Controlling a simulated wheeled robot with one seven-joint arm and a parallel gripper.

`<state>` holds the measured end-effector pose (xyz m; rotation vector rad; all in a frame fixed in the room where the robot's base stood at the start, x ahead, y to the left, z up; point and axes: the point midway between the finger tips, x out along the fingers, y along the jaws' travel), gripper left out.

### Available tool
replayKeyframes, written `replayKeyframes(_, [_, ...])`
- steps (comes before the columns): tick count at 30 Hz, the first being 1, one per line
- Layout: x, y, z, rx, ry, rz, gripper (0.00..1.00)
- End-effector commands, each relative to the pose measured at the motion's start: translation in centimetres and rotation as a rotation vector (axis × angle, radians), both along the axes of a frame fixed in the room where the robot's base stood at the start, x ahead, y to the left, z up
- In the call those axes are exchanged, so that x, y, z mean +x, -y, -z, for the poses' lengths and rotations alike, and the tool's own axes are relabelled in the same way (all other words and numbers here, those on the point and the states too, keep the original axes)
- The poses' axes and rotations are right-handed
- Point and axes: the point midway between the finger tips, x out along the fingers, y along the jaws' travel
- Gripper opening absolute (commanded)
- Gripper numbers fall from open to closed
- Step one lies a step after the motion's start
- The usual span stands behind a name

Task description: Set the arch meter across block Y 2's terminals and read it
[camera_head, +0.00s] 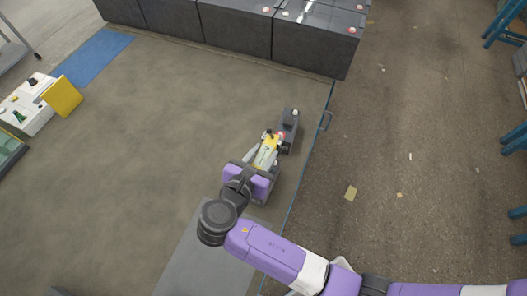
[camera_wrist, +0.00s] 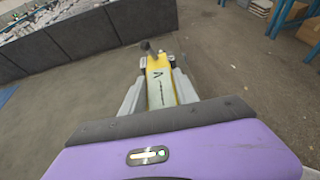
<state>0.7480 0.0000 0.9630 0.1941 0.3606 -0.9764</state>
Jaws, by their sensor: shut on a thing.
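My gripper (camera_head: 264,156) is shut on the arch meter (camera_head: 269,146), a yellow and pale tool with a dark end. A row of large dark battery blocks (camera_head: 235,30) stands at the top, with red and white caps. Labels for Y 2 are not legible.
A blue mat (camera_head: 93,57) and a white box with a yellow panel (camera_head: 62,96) lie at the left. Blue racks (camera_head: 508,25) stand at the far right. The bench's middle is clear.

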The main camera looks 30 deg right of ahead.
Motion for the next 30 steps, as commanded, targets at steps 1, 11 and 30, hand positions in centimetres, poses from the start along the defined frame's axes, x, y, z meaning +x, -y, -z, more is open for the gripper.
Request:
replayKeyframes(1, [0.0,0.0,0.3,-0.001,0.001,0.000,0.00])
replayKeyframes(11, [0.0,0.0,3.4,0.000,0.001,-0.002,0.00])
replayKeyframes(30, [0.0,0.0,5.7,0.000,0.002,0.000,0.00])
